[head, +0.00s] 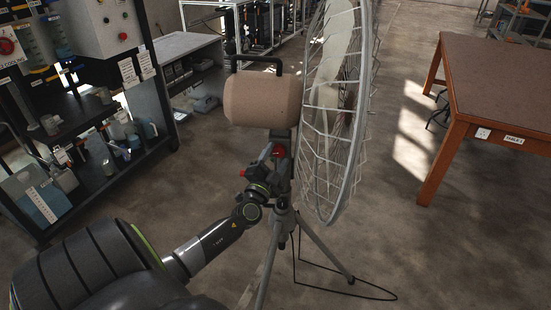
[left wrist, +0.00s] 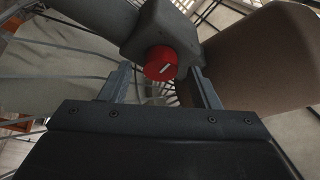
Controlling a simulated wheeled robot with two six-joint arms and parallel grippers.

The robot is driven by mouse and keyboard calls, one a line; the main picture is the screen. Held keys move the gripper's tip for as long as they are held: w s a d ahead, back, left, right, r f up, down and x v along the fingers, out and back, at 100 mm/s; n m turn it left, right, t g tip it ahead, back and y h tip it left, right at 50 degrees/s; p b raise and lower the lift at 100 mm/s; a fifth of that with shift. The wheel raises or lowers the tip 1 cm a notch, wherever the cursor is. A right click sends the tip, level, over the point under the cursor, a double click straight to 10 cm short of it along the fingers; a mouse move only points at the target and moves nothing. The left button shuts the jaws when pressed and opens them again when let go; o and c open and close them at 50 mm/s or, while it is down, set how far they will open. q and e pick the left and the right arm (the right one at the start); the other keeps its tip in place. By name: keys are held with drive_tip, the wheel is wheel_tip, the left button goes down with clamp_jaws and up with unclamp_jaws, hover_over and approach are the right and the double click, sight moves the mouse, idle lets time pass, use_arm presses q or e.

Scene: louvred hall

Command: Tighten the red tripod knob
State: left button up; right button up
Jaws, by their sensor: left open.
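The red tripod knob (head: 278,150) sits on the tripod head under a fan's beige motor housing (head: 262,100). In the left wrist view the red knob (left wrist: 161,63) faces the camera, with a pale mark across its face. My left gripper (head: 268,164) is just below and left of the knob in the head view. In the left wrist view its fingers (left wrist: 163,82) are apart, one on each side of the knob, with gaps showing between. I cannot tell how deep the knob lies between them. My right gripper is not in view.
The fan's wire cage (head: 335,110) rises right of the knob. The tripod legs (head: 325,250) spread on the floor, with a black cable (head: 345,294) beside them. A shelf unit (head: 80,140) stands left, a brown table (head: 495,85) right. Floor between fan and table is clear.

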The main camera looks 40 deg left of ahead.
use_arm(q)
drive_tip(key=c, duration=1)
drive_tip(key=m+p, duration=0.1)
drive_tip(key=m+h+p, duration=0.1)
drive_tip(key=m, duration=0.1)
drive_tip(key=shift+r, duration=0.3)
drive_tip(key=m+g+p, duration=0.2)
drive_tip(key=m+p, duration=0.2)
drive_tip(key=p, duration=0.2)
drive_tip(key=m+g+p, duration=0.1)
drive_tip(key=m+p, duration=0.3)
drive_tip(key=p, duration=0.2)
drive_tip(key=r+m+g+p, duration=0.1)
drive_tip(key=m+g+p, duration=0.1)
drive_tip(key=p, duration=0.5)
drive_tip(key=shift+m+g, duration=0.3)
drive_tip(key=shift+m, duration=0.6)
drive_tip(key=shift+d+f+m+g+p, duration=0.1)
drive_tip(key=shift+m+g+p, duration=0.2)
drive_tip(key=shift+m+p, duration=0.3)
drive_tip(key=shift+f+m+g+y+p, duration=0.1)
drive_tip(key=shift+m+g+y+p, duration=0.25)
drive_tip(key=shift+m, duration=0.45)
